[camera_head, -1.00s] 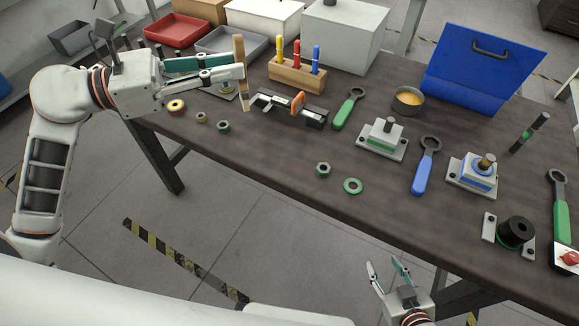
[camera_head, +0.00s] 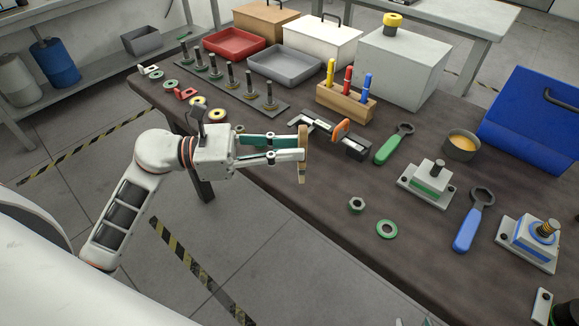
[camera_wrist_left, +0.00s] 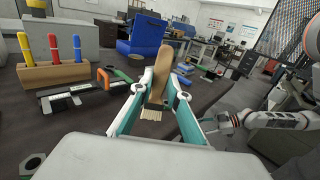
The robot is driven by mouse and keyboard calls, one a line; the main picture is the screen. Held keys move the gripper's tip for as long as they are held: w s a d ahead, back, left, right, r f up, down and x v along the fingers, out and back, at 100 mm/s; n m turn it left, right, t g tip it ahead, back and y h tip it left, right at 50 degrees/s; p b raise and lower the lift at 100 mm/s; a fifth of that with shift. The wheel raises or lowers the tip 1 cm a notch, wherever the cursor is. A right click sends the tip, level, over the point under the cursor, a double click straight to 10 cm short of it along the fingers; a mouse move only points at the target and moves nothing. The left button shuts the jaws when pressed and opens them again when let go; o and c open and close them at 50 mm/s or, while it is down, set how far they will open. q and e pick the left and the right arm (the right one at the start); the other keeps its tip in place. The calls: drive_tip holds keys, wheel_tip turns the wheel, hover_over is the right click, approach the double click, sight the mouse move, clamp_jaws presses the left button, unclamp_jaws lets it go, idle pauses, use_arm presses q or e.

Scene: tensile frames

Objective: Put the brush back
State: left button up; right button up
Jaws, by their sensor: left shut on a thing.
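The brush has a flat wooden handle (camera_head: 303,146) and pale bristles (camera_wrist_left: 151,114). My left gripper (camera_head: 301,155) is shut on the brush and holds it upright, handle up and bristles down, at the table's front edge in the head view. In the left wrist view the handle (camera_wrist_left: 160,72) rises between the fingertips. I cannot tell how high the bristles are. Only the fingertips of my right gripper (camera_head: 414,322) show at the bottom of the head view, spread apart. My right gripper (camera_wrist_left: 217,121) also shows at the right of the left wrist view.
Behind the brush are a black clamp-like tool (camera_head: 335,134), a wooden block (camera_head: 345,103) with coloured-handled tools, and a green wrench (camera_head: 393,145). A peg plate (camera_head: 240,90), red tray (camera_head: 234,45) and grey tray (camera_head: 285,65) lie left. A nut (camera_head: 356,205) and green ring (camera_head: 387,229) lie right.

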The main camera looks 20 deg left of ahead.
use_arm(q)
drive_tip(key=shift+f+b, duration=0.35)
drive_tip(key=shift+f, duration=2.4)
drive_tip(key=shift+f, duration=0.1)
drive_tip(key=shift+f, duration=0.15)
drive_tip(key=o, duration=0.8)
drive_tip(key=shift+o, duration=0.7)
